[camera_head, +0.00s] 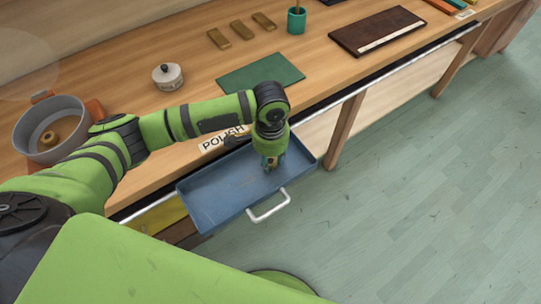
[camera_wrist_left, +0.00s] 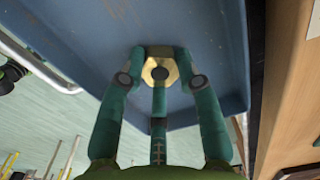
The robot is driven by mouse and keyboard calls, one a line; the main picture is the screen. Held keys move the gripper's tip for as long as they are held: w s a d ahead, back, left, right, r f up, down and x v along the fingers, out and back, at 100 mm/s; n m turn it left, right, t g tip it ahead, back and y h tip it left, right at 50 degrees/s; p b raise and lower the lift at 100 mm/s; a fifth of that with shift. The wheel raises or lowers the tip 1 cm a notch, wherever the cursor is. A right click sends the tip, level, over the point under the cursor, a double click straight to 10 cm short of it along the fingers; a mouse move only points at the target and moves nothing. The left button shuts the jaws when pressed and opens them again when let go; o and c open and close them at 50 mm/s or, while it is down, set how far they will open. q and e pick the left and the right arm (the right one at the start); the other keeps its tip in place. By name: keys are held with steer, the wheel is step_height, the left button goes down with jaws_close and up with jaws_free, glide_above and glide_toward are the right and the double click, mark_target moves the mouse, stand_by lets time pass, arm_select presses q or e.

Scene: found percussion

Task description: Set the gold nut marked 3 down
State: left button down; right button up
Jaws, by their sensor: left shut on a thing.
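A gold nut (camera_wrist_left: 154,61) with a dark round hole shows in the left wrist view, between the green fingers of my left gripper (camera_wrist_left: 160,78). The gripper is shut on it. No number can be read on it. In the head view my left gripper (camera_head: 270,166) points down over the right end of an open blue drawer (camera_head: 225,192), and the nut is mostly hidden by the fingers. The blue drawer floor (camera_wrist_left: 90,35) lies behind the nut in the wrist view; whether the nut touches it I cannot tell. My right gripper is not in view.
The drawer has a pale handle (camera_head: 268,206) and a POLISH label (camera_head: 221,139).

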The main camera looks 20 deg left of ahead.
mark_target(271, 161)
arm_select(q)
steer(key=shift+f, duration=0.15)
steer(key=c, duration=0.9)
jaws_free()
step_height(271, 161, up, 12)
steer(key=shift+r+b, duration=0.2)
steer(key=shift+b, duration=0.55)
